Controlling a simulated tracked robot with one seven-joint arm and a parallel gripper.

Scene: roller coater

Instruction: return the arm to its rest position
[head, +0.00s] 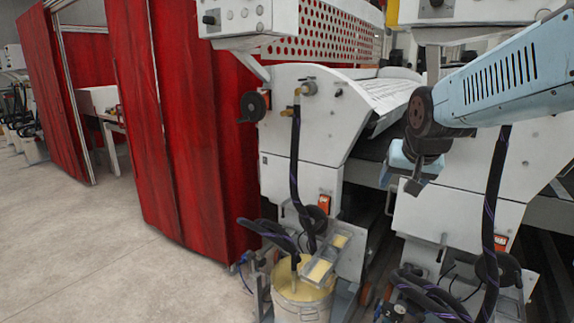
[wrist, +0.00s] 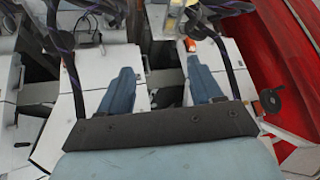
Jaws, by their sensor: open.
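My gripper (head: 401,183) shows in the head view at the right, small and partly dark, at the end of my light blue arm, which comes in from the right edge. It hangs in front of the white roller coater machines and points downward. In the wrist view my gripper (wrist: 160,70) shows two blue fingers spread wide apart. Nothing is between them, only the machines and the dark gap far below. I cannot tell the exact distance from the gripper to the machine behind it.
A white coater (head: 310,130) with black hoses stands in the middle, and a second one (head: 455,210) at the right. A bucket (head: 300,302) of pale yellow liquid stands on the floor below. Red curtains (head: 185,130) hang left of the machines. The floor (head: 80,240) at the left is clear.

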